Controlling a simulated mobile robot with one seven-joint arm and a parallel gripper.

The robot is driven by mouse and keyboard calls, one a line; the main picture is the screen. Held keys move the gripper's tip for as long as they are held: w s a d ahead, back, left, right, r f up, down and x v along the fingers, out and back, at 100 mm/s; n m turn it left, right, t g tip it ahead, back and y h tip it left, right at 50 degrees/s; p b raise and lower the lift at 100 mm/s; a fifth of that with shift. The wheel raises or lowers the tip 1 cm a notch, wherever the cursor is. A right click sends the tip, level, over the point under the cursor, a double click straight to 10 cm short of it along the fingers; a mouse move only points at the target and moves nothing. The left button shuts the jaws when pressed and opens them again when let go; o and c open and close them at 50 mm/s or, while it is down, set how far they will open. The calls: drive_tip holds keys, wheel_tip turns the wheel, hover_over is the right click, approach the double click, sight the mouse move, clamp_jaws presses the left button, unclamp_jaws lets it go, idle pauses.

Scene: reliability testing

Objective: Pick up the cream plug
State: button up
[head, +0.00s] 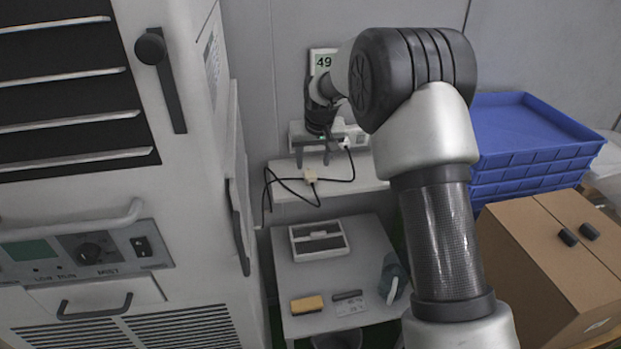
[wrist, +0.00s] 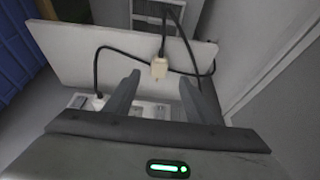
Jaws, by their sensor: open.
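The cream plug (head: 310,175) is a small block on a black cable, on the white wall shelf (head: 352,178). It also shows in the wrist view (wrist: 159,69), near the shelf's edge, with its cable running over that edge. My gripper (head: 317,152) is open and empty, near the power strip (head: 299,135) at the back of the shelf. In the wrist view my gripper (wrist: 160,82) has its two fingers pointing toward the plug, one on each side in the picture. The plug appears beyond the fingertips; I cannot tell the exact gap.
A white plug (head: 347,142) sits in the strip with a black cable looping over the shelf. A tall grey cabinet (head: 200,200) stands close on the left. Blue trays (head: 530,130) and a cardboard box (head: 530,250) are on the right. A small table (head: 285,280) stands below.

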sight(310, 175)
drive_tip(key=x, duration=0.3)
drive_tip(key=shift+w+f, duration=0.2)
drive_tip(key=x, duration=0.4)
drive_tip(key=shift+w+a+f+p, duration=0.1)
drive_tip(key=shift+w+f+p, duration=0.1)
drive_tip(key=shift+w+p, duration=0.3)
drive_tip(key=c, duration=1.2)
drive_tip(key=shift+o, duration=0.2)
wheel_tip(310, 175, up, 10)
drive_tip(key=shift+b, duration=0.3)
